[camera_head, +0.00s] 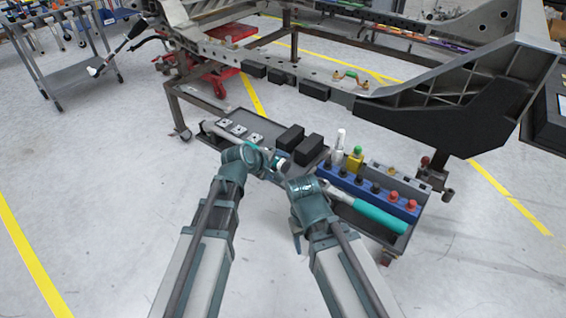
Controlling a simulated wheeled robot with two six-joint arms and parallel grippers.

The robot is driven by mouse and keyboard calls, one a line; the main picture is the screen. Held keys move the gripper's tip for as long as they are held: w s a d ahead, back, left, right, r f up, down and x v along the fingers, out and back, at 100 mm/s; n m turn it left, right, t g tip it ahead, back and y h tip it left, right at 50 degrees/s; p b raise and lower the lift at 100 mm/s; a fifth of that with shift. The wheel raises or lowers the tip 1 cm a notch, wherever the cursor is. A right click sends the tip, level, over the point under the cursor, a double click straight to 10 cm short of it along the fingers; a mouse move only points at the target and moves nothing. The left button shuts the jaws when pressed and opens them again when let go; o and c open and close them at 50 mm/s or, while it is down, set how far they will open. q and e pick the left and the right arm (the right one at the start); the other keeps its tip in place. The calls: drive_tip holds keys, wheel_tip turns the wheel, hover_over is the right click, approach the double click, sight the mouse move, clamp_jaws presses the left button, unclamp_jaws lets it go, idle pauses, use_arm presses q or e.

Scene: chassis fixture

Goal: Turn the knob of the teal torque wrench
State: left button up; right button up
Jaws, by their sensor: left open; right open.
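The torque wrench (379,217) has a thick teal handle and a silver shaft. It lies along the front of the right part of the low tray (407,245), with its teal end to the right. The silver end is near my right wrist and partly hidden. I cannot make out its knob. My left gripper (272,165) is open over the front edge of the tray, left of the wrench. My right gripper (290,183) is open, close beside and slightly below the left one, near the wrench's silver end. The fingers are small and partly hidden by my arms.
A blue rack (350,184) with black and red-topped pieces stands behind the wrench. A yellow bottle (354,160), white bottle (339,147) and black blocks (309,149) are close by. The chassis frame (300,78) overhangs the back. Floor in front is clear.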

use_arm(q)
drive_tip(key=p+v, duration=0.6)
drive_tip(key=v, duration=0.4)
drive_tip(key=shift+s, duration=0.15)
drive_tip(key=s+r+m+g+y+p, duration=0.6)
drive_tip(key=s+r+m+p, duration=0.8)
drive_tip(key=p, duration=0.8)
drive_tip(key=s+r+g, duration=0.1)
drive_tip(key=s, duration=0.2)
drive_tip(key=shift+d+r+m+g+y, duration=0.3)
drive_tip(key=shift+d+r+g+y, duration=0.05)
drive_tip(key=shift+g+y, duration=0.05)
drive_tip(key=shift+s, duration=0.1)
